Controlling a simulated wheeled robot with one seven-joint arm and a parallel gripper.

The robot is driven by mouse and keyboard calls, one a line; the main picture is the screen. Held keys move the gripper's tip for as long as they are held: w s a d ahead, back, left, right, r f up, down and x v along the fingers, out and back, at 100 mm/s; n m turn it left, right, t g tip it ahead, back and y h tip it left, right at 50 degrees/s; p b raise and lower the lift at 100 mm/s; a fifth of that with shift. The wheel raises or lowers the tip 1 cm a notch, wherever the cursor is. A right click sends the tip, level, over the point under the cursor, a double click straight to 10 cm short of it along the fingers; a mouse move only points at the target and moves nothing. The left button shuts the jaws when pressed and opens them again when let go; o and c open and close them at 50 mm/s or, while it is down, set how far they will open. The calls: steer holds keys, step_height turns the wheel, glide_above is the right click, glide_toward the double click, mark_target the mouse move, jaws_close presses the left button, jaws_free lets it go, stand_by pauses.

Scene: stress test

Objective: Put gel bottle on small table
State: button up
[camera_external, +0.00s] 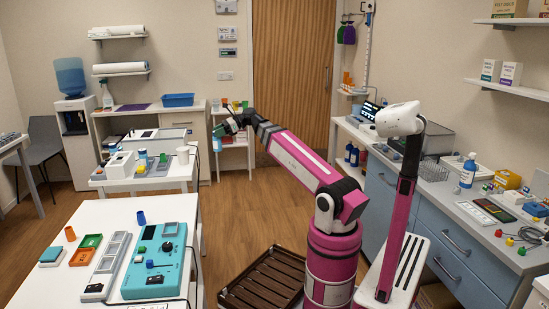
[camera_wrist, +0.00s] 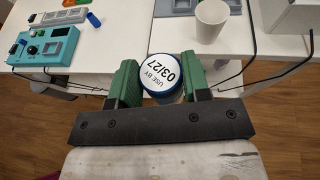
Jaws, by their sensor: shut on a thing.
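My gripper (camera_external: 222,131) is shut on the gel bottle, held in the air at the end of my outstretched arm in the external view. In the wrist view my gripper (camera_wrist: 161,78) has a green finger on either side of the bottle (camera_wrist: 163,70). Its round white top reads "USE BY 03/27", with a blue rim; its lower body is mostly hidden. Two white tables show: a nearer one (camera_external: 52,286) and a smaller-looking one (camera_external: 120,184) behind it.
The near table holds a teal device (camera_external: 155,262) and trays. The farther one holds a white cup (camera_external: 183,155) and a boxy device (camera_external: 155,143). A brown slatted rack (camera_external: 265,281) lies beside my base. Dark cables hang near the table edges.

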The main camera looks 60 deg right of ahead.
step_height(320, 180, up, 6)
steer(key=shift+r, duration=0.25)
steer(key=shift+w+r, duration=0.2)
steer(key=shift+w, duration=0.65)
steer(key=w+m+t+h, duration=0.2)
steer(key=w, duration=2.1)
step_height(320, 180, down, 15)
steer(key=shift+s+f, duration=0.2)
steer(key=shift+s, duration=0.1)
steer(key=o, duration=1.1)
steer(key=shift+f, duration=0.15)
steer(key=shift+c, duration=0.2)
